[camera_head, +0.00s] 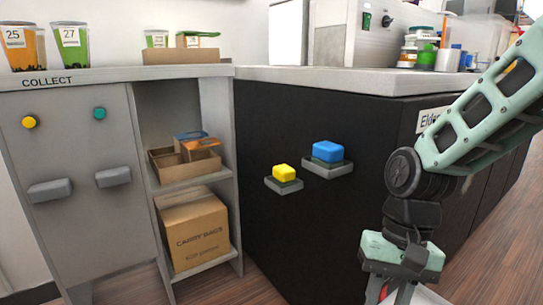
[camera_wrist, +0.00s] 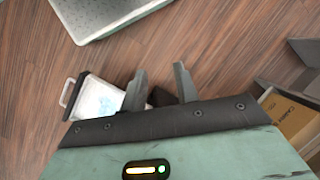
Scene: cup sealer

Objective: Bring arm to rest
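My arm reaches in from the right side of the head view and bends down at the elbow. My gripper hangs low at the bottom right of that view, in front of the dark counter (camera_head: 300,210), with its fingers cut off by the lower edge. In the wrist view my gripper (camera_wrist: 158,85) points down toward the wooden floor. Its two grey fingers stand apart with a gap between them. Nothing is held between the fingers.
A carton marked "Carry Bags" (camera_head: 193,232) stands on a low shelf. Yellow (camera_head: 284,173) and blue (camera_head: 328,151) blocks sit on small ledges on the dark counter. Cups (camera_head: 73,45) stand on the collect counter. A white container (camera_wrist: 98,97) is below my gripper.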

